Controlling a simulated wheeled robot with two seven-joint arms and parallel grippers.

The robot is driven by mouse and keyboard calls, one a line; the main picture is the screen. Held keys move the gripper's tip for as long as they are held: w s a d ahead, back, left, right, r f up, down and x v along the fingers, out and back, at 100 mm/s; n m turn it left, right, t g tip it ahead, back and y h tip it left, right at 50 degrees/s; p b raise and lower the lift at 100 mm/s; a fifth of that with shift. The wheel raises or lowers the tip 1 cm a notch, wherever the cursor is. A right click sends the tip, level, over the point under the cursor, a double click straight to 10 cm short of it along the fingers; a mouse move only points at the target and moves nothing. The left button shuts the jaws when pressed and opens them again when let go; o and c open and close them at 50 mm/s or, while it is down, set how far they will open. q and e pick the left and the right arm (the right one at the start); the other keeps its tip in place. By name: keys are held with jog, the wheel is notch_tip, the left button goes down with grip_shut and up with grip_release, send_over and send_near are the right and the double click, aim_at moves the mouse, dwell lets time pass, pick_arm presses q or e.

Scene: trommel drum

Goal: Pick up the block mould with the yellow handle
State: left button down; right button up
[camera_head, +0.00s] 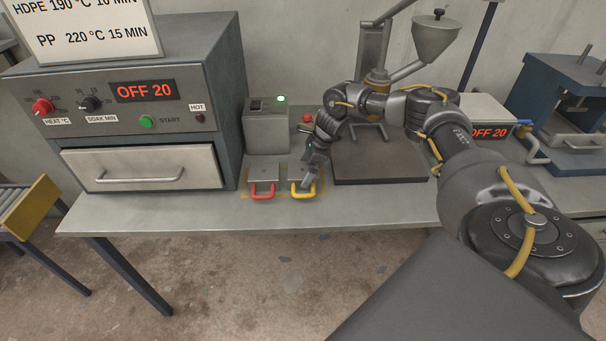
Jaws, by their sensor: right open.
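The block mould with the yellow handle (301,193) lies flat on the bench, its handle toward the front edge. My right gripper (309,182) is at this handle, coming down from above and behind on its right side. The jaws are open; I cannot tell whether the handle lies between the fingers. The gripper hides part of the yellow-handled mould. Another mould with a red handle (262,191) lies just to the left. My left gripper does not show.
An oven (140,170) with a closed drawer and an "OFF 20" display stands left on the bench (200,212). A grey box with a green light (267,130) is behind the moulds. A dark plate (385,168) lies to the right. A blue press (565,110) stands far right.

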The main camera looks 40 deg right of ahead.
jog(key=shift+x, duration=1.3)
jog(key=c, duration=1.3)
jog(key=shift+w+r, duration=0.1)
jog(key=shift+w, duration=0.05)
